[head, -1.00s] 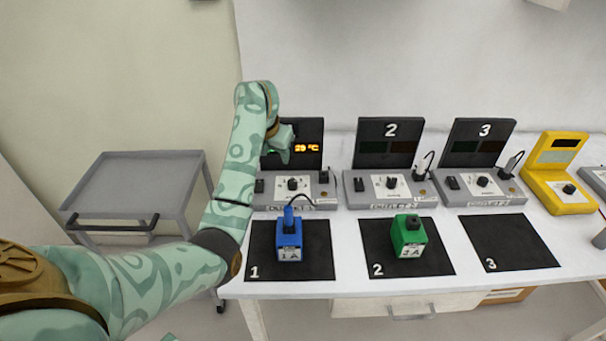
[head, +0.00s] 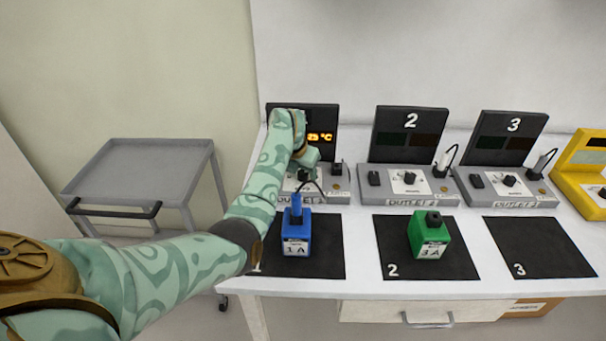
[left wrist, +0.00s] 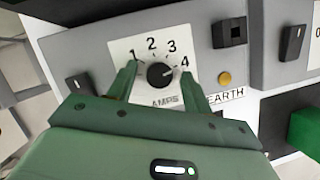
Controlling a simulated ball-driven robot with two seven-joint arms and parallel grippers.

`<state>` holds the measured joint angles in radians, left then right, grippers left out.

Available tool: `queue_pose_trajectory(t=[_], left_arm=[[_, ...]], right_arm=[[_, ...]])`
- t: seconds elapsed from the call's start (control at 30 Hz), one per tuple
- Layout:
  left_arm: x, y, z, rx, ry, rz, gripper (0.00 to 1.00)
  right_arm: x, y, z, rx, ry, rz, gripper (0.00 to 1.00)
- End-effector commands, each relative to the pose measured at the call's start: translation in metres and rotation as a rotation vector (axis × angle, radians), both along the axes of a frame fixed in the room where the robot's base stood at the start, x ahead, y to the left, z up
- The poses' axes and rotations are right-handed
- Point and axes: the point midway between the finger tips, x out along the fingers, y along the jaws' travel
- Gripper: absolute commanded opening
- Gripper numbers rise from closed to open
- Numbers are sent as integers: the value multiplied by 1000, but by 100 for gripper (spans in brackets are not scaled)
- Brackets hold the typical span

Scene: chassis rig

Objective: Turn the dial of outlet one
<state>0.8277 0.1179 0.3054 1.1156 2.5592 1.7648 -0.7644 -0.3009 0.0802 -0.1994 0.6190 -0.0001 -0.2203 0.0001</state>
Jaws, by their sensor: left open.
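Outlet one (head: 338,197) is a grey box at the left of the bench with a black lit display panel (head: 330,117) behind it. Its dial (left wrist: 160,74) is a black knob on a white plate marked 1 to 4 and AMPS. The white mark on the knob points toward 4. My left gripper (head: 304,168) is over the outlet and partly hides the dial in the head view. In the left wrist view my left gripper (left wrist: 160,84) is open, with one finger on each side of the dial; contact cannot be told. My right gripper is not in view.
A blue block (head: 296,240) with a blue plug and dark cable stands on mat 1, just in front. A green block (head: 429,236) stands on mat 2. Outlets two (head: 408,190) and three (head: 508,190) stand to the right. Mat 3 (head: 540,250) is empty.

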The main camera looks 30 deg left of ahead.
Motion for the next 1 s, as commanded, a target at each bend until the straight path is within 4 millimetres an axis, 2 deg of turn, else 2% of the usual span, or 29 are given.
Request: queue_pose_trajectory(t=[0.27,0.43,0.77,1.0], left_arm=[[1,0,-1,1,-1,0,50],[1,0,-1,1,0,0,6],[1,0,-2,0,0,27,6],[1,-2,-2,-1,0,144,6]], right_arm=[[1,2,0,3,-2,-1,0],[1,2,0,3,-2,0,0],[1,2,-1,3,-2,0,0],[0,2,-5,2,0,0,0]])
